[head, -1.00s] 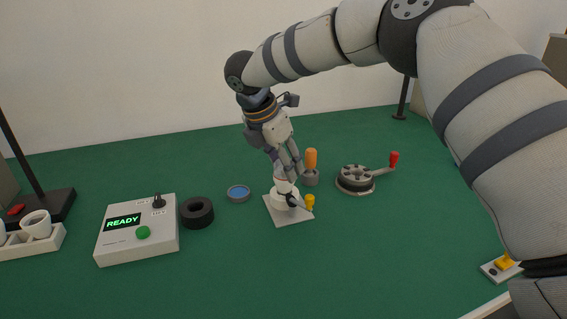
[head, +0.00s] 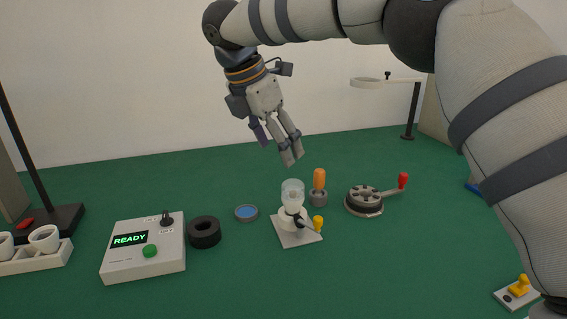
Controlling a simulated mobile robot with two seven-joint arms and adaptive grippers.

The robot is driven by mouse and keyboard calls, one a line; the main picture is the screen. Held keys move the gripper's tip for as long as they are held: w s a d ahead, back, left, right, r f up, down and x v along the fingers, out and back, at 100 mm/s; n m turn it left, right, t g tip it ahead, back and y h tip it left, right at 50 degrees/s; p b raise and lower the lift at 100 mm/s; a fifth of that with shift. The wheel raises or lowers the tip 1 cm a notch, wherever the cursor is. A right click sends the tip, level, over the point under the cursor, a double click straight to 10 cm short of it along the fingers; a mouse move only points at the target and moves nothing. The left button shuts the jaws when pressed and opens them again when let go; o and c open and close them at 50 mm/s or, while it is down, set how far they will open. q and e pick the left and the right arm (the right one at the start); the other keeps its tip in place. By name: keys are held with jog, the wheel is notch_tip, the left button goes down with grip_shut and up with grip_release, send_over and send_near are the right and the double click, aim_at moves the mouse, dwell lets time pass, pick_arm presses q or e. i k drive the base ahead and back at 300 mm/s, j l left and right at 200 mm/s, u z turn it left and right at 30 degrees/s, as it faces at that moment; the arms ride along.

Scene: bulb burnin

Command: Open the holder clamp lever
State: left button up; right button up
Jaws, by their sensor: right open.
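The bulb holder (head: 291,219) stands on a pale square base plate (head: 290,239) in the middle of the table. A clear bulb (head: 292,190) sits upright in its top. My left gripper is not in view.
Left of the holder are a blue dish (head: 246,213), a black ring (head: 204,233) and a control box (head: 144,250) reading READY. An orange-handled tool (head: 319,184) stands close behind the holder; a red-handled crank wheel (head: 364,201) is to the right. The front table is clear.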

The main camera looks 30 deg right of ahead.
aim_at(299, 222)
jog(key=k, duration=1.5)
